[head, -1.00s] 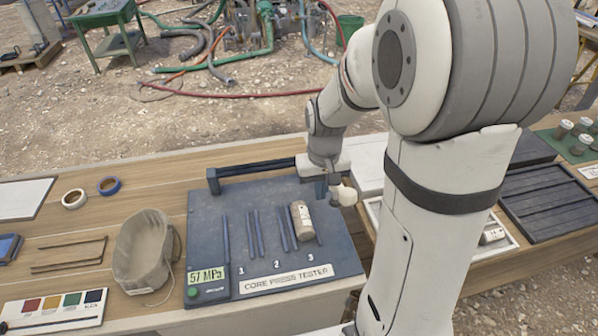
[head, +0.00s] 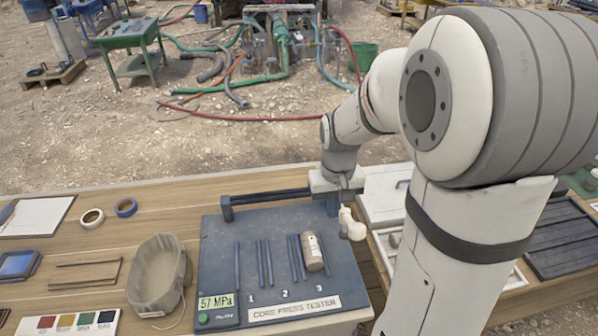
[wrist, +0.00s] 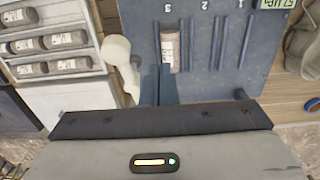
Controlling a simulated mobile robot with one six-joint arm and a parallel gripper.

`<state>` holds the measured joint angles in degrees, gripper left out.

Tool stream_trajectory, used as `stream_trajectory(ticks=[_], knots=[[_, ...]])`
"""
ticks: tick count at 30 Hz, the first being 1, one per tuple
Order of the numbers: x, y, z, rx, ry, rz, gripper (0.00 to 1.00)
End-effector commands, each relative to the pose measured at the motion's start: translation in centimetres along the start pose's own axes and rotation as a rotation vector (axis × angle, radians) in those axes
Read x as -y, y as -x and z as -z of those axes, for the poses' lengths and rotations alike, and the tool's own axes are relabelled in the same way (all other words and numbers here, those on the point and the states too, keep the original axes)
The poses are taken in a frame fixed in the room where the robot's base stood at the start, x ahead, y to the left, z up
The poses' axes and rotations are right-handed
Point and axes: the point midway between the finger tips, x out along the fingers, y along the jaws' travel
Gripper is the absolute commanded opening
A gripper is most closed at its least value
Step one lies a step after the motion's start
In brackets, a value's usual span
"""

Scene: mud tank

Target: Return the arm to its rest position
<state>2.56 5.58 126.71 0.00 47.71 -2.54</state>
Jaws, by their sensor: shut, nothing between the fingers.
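My gripper (head: 333,208) is over the back right of the dark blue core press tester (head: 222,262) in the head view. In the wrist view its dark fingers (wrist: 158,86) are together with nothing between them. A tan core with a label (head: 312,252) lies on the tester beside slot 3, and it also shows just beyond the fingertips in the wrist view (wrist: 169,48). The tester's display reads 57 MPa. My arm crosses the right side of the head view and hides part of the bench.
A cream rounded object (head: 351,224) stands by the tester's right edge, close to my gripper. A white tray (wrist: 88,12) holds several cores. A tan bucket (head: 157,283) and tape rolls (head: 92,218) are on the left.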

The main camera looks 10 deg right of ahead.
Motion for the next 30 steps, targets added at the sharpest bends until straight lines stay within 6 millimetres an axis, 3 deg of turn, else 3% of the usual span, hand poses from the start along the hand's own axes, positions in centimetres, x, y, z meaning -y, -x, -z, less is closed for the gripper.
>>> stream_trajectory(ticks=[8,21,25,30], knots=[[0.2,0.4,-1.1,-0.031,0.001,-0.002,0.0],[1.4,1.6,-10.6,-0.24,0.007,-0.005,0.0],[1.6,1.3,-12.7,-0.28,0.007,-0.004,0.0],[1.7,1.2,-13.8,-0.302,0.007,-0.003,0.0]])
